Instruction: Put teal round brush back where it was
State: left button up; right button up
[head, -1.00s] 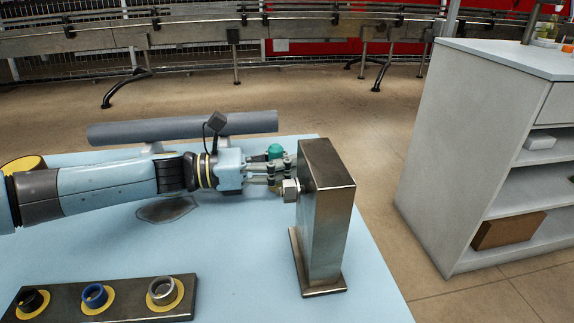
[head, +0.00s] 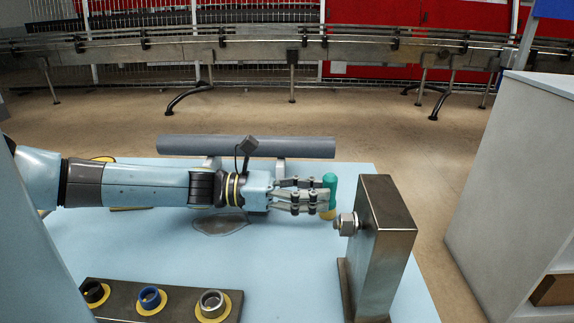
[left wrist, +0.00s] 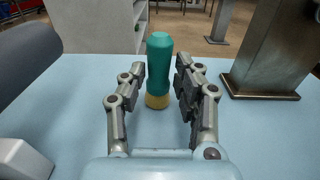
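The teal round brush (head: 329,190) stands upright on its yellow end on the light blue table (head: 290,270), just left of the metal block. My left gripper (head: 318,196) reaches in from the left, its fingertips at the brush's near side. In the left wrist view the brush (left wrist: 159,68) stands at and beyond the tips of my left gripper (left wrist: 160,75). The fingers are spread with a narrow gap on each side of it, so the gripper looks open. My right gripper is not in view.
The metal block (head: 385,240) with a hex nut (head: 346,223) stands close right of the brush. A grey pipe (head: 245,146) lies on supports behind my arm. A plate (head: 180,313) with three rings sits front left. A dark flat patch (head: 221,222) lies below my wrist.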

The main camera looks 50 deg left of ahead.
pick_arm(q)
jog(key=p+v, duration=0.1)
jog(key=v, duration=0.5)
jog(key=shift+s, duration=0.1)
jog(key=shift+s+a, duration=0.3)
jog(key=shift+p, duration=0.3)
